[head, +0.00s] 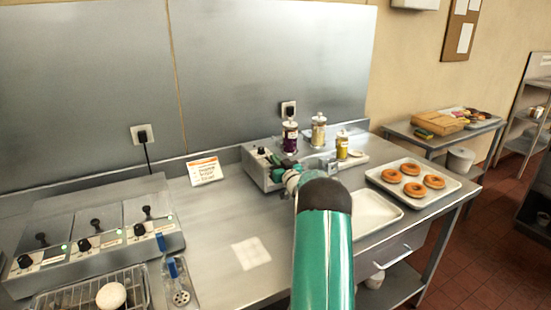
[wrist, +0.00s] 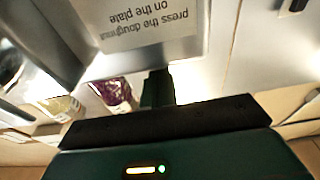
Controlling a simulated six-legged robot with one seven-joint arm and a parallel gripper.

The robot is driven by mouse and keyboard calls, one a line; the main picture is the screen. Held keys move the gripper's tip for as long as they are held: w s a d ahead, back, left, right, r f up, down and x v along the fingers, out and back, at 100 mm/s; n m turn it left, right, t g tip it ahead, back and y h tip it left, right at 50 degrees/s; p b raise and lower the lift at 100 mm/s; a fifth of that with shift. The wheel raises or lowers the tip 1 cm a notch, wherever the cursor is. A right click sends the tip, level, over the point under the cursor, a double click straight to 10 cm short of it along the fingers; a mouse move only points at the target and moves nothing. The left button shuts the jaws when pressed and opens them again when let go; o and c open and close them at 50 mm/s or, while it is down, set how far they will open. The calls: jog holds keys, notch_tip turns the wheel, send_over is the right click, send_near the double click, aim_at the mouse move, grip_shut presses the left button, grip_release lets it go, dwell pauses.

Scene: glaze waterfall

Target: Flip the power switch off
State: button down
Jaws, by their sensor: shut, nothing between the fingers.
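A metal dispenser unit (head: 256,174) stands against the back wall in the head view, with a small black control (head: 262,150) on its top left. I cannot tell whether that is the power switch or which way it is set. My gripper (head: 280,172) is at the front of this unit, partly hidden behind my arm. In the wrist view my gripper (wrist: 157,88) is shut and empty, close below a metal panel with a label (wrist: 150,22) reading "press the doughnut on the plate", upside down. No switch is clear in that view.
An empty white tray (head: 372,226) and a tray of doughnuts (head: 390,189) lie to the right. Fryers (head: 95,240) fill the left. A folded sign (head: 204,170) stands left of the unit; the middle counter is mostly clear.

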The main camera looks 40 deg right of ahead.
jog(key=shift+w+r, duration=0.1)
jog(key=shift+r, duration=0.35)
notch_tip(320, 180, up, 3)
jog(key=shift+a+f, duration=0.1)
jog(key=s+a+r, duration=0.9)
jog(key=s, duration=0.1)
jog(key=shift+s+r, duration=0.15)
jog(key=shift+s, duration=0.2)
